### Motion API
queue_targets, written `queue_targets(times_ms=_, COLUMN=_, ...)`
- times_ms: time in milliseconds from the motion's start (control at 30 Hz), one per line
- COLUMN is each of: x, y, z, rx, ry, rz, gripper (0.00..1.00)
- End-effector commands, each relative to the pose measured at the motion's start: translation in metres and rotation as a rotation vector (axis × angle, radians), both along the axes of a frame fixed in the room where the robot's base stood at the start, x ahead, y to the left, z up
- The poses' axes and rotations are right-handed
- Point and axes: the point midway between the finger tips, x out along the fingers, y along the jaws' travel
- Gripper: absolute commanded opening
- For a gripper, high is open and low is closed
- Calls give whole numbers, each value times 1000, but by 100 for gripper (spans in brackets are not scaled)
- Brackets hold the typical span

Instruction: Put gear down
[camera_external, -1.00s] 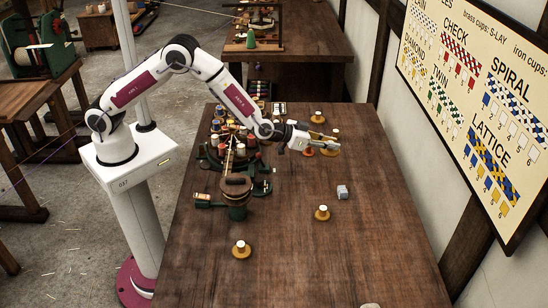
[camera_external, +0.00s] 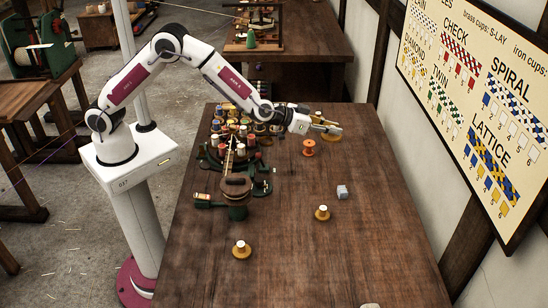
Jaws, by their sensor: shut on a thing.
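My gripper (camera_external: 326,127) is at the far right of the work table, low over or near its top. It is shut on a small round piece, seemingly the gear, which is mostly hidden by the jaws. A brass-coloured disc edge (camera_external: 331,138) shows just under the jaws. I cannot tell whether this edge belongs to the held piece or to a cup standing behind it, nor whether it touches the table (camera_external: 300,240).
An orange spool (camera_external: 309,148) stands just left and in front of my gripper, and a brass cup (camera_external: 318,117) behind it. The braiding machine (camera_external: 237,190) with several bobbins is left. The front right is clear.

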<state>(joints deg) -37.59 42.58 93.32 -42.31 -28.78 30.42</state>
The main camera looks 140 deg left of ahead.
Motion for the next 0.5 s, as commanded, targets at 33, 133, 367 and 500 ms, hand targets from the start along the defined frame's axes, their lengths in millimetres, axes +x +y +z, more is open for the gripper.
queue_targets(times_ms=33, x=0, y=0, z=13, rx=3, ry=-5, rz=1, gripper=0)
queue_targets(times_ms=133, x=0, y=0, z=30, rx=3, ry=-3, rz=-1, gripper=0)
queue_targets(times_ms=367, x=6, y=-11, z=51, rx=0, ry=0, rz=-9, gripper=0)
queue_targets(times_ms=500, x=18, y=-33, z=51, rx=0, ry=0, rz=-18, gripper=0)
